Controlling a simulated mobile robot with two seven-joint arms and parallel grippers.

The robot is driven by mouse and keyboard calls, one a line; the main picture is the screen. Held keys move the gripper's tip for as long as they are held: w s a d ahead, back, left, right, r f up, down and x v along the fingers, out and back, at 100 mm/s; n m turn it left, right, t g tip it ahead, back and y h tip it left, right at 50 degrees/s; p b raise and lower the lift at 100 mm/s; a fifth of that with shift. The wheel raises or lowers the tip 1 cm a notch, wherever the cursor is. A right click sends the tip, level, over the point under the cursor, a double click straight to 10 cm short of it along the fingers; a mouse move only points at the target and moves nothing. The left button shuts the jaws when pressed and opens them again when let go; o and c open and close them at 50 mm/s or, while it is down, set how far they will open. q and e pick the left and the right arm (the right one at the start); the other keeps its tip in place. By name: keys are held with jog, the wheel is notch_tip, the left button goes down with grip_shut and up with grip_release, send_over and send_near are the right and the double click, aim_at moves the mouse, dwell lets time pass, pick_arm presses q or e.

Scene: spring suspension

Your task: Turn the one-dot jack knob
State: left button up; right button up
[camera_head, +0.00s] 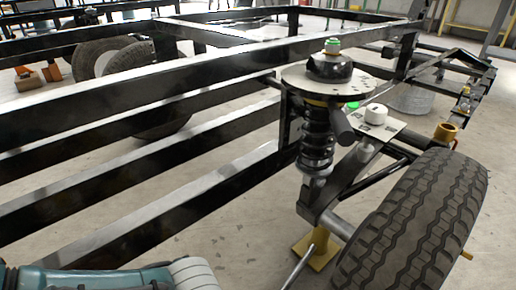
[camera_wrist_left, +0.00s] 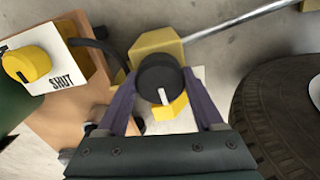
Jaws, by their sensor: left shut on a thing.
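In the left wrist view, a round black knob (camera_wrist_left: 160,78) with a white pointer line sits on a yellow jack body (camera_wrist_left: 155,48). The pointer points toward the bottom of the picture. My left gripper (camera_wrist_left: 162,92) has its two purple fingers on either side of the knob, shut on it. I cannot make out any dot mark on the knob. In the head view my left arm (camera_head: 120,279) shows at the bottom left, and its fingers and the knob are out of that picture. My right gripper is in neither view.
In the left wrist view, a yellow knob (camera_wrist_left: 27,64) with a "SHUT" label is at the left, and a tyre (camera_wrist_left: 290,115) at the right. A metal rod (camera_wrist_left: 240,20) leaves the jack body. The head view shows black frame rails (camera_head: 130,83) and a spring strut (camera_head: 317,135).

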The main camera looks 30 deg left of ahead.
pick_arm(q)
jog(key=n, duration=0.3)
jog(key=shift+n, duration=0.4)
jog(key=n+p, duration=0.1)
jog(key=n, duration=0.3)
jog(key=shift+n, duration=0.3)
jog(key=n, duration=1.2)
jog(key=shift+n+p, duration=0.3)
jog(key=n, duration=0.4)
jog(key=shift+a+n, duration=0.1)
jog(key=shift+n, duration=0.2)
jog(key=n, duration=0.4)
jog(key=shift+n, duration=2.3)
